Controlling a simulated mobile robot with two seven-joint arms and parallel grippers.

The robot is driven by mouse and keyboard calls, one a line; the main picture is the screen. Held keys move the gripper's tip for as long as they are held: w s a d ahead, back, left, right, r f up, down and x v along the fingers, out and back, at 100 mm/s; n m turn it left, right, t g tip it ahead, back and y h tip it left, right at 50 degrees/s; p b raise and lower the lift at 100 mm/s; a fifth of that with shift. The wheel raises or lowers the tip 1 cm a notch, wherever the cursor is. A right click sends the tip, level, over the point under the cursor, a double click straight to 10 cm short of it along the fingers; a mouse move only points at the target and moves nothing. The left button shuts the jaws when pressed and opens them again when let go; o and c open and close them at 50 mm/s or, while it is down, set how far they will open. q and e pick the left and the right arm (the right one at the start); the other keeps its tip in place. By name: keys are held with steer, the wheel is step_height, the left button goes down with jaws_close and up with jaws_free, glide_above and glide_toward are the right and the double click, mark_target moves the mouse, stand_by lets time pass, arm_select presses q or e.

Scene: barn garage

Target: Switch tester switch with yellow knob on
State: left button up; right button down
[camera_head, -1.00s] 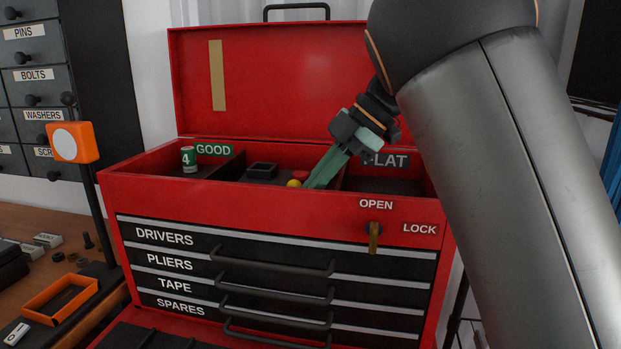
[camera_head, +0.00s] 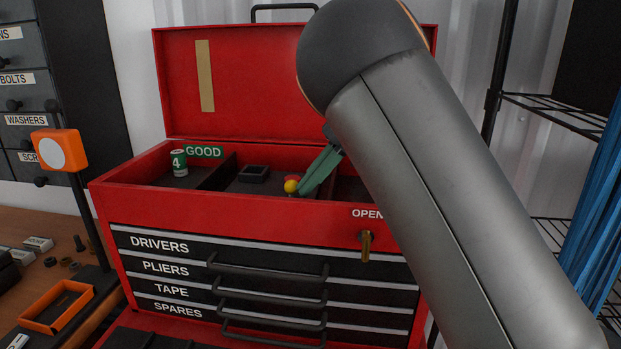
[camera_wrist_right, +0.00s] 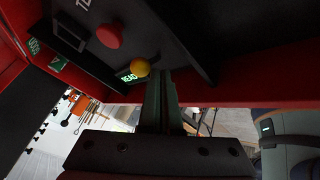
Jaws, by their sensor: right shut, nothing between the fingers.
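The yellow knob (camera_head: 291,186) is in the middle compartment of the red toolbox (camera_head: 230,218), near its front wall. It also shows in the wrist view (camera_wrist_right: 140,67), beside a red button (camera_wrist_right: 109,35) and a glowing green label (camera_wrist_right: 130,77) reading "READ", partly covered by the knob. My right gripper (camera_head: 303,189) is shut and empty. Its green fingers reach down right beside the knob, on its right; I cannot tell whether they touch it. In the wrist view the fingertips (camera_wrist_right: 160,76) are close to the knob. My arm hides the hand in the head view. My left gripper is not in view.
A dark square holder (camera_head: 252,173) is left of the knob. The toolbox lid (camera_head: 275,80) is open behind. An orange tray (camera_head: 58,306) lies on the bench at left.

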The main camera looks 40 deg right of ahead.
steer(key=shift+s+r, duration=0.1)
steer(key=shift+r, duration=0.1)
steer(key=shift+r+p, duration=0.3)
steer(key=shift+p, duration=0.2)
steer(key=shift+r+p, duration=0.3)
steer(key=shift+r, duration=0.1)
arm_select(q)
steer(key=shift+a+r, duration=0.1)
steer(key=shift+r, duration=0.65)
